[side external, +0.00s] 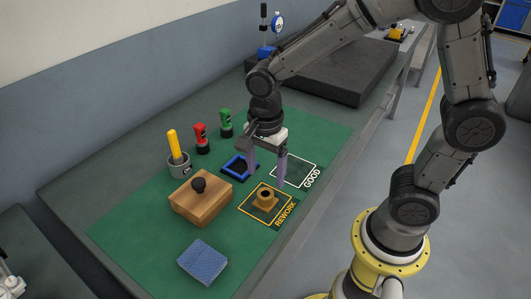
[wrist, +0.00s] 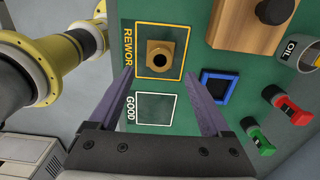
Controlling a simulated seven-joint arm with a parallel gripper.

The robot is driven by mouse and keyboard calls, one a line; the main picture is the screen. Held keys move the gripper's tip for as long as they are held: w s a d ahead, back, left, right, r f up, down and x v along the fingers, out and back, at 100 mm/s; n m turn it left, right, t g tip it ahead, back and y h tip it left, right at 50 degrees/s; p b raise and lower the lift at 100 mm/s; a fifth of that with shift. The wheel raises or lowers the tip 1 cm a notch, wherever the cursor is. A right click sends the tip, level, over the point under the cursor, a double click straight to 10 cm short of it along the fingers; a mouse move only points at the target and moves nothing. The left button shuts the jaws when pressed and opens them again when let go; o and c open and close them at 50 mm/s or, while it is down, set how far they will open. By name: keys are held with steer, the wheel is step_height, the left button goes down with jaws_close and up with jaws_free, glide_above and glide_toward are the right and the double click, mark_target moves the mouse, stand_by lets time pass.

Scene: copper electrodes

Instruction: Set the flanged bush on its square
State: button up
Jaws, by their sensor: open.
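The flanged bush (side external: 265,198) is brass-coloured with a dark bore and stands upright inside the yellow REWORK square (side external: 246,212). It also shows in the wrist view (wrist: 160,55), within the same yellow outline (wrist: 139,72). The white GOOD square (side external: 296,172) beside it is empty; it appears in the wrist view (wrist: 156,108) too. My gripper (side external: 267,177) is open with nothing between its two purple fingers, above the mat near the GOOD square. In the wrist view the fingers (wrist: 165,82) stand wide apart, and the bush lies beyond their tips, untouched.
A wooden block with a black knob (side external: 203,204) and a blue-framed dark tray (side external: 238,167) stand close by. A dark slab (side external: 325,75) lies behind.

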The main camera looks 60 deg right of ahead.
step_height(320, 180, up, 6)
steer(key=s+d+r+n+t, duration=0.2)
steer(key=s+n, duration=0.4)
steer(key=n, duration=0.3)
steer(key=s+d+r+n+t, duration=0.3)
steer(key=s+d+n, duration=0.1)
steer(key=s+n, duration=0.3)
steer(key=shift+r+n+t, duration=0.3)
steer(key=shift+r+n, duration=0.05)
steer(key=shift+n, duration=0.65)
